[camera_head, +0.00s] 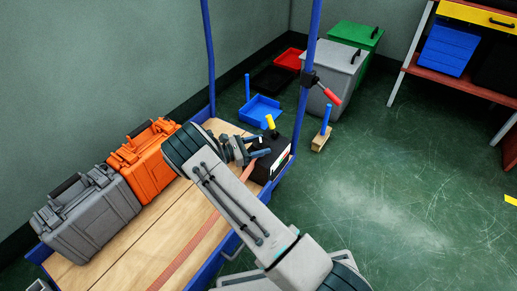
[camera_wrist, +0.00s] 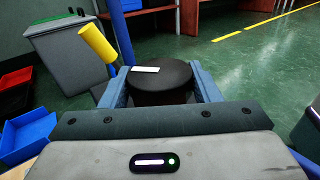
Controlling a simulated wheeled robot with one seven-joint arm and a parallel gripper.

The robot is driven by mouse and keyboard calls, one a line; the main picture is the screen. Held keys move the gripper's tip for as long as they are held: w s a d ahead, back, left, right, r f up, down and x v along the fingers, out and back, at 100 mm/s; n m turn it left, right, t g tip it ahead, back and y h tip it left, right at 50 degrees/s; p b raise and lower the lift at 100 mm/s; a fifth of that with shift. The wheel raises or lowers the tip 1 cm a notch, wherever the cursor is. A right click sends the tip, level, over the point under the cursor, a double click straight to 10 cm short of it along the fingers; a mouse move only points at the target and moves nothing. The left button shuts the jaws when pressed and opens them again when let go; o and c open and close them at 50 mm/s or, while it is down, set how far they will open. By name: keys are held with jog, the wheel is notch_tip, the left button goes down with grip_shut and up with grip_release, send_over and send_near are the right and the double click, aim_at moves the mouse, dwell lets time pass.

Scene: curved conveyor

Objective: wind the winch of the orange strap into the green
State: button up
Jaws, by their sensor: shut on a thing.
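The winch is a black housing (camera_head: 267,170) at the far right corner of the cart, with a small red-and-white patch on its side. My gripper (camera_head: 258,152) reaches it from the left. In the wrist view its blue fingers (camera_wrist: 162,90) are on both sides of a round black knob (camera_wrist: 168,77) with a white mark on top, and are shut on it. A yellow handle (camera_wrist: 98,43) stands left of the knob, and shows in the head view (camera_head: 270,122). An orange strap (camera_head: 190,254) lies along the deck. I cannot read a green zone on the winch.
A grey case (camera_head: 85,215) and an orange case (camera_head: 146,158) stand on the cart's wooden deck (camera_head: 150,255). Bins (camera_head: 333,75) and a blue tray (camera_head: 260,108) are behind.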

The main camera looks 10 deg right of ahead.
jog(key=shift+w+f+m+g+b, duration=0.15)
jog(key=shift+m+g+b, duration=0.25)
jog(key=shift+m+g, duration=0.5)
jog(key=shift+g, duration=0.5)
jog(key=o, duration=1)
jog(key=a+p, duration=0.2)
jog(key=a, duration=0.5)
jog(key=shift+a, duration=0.3)
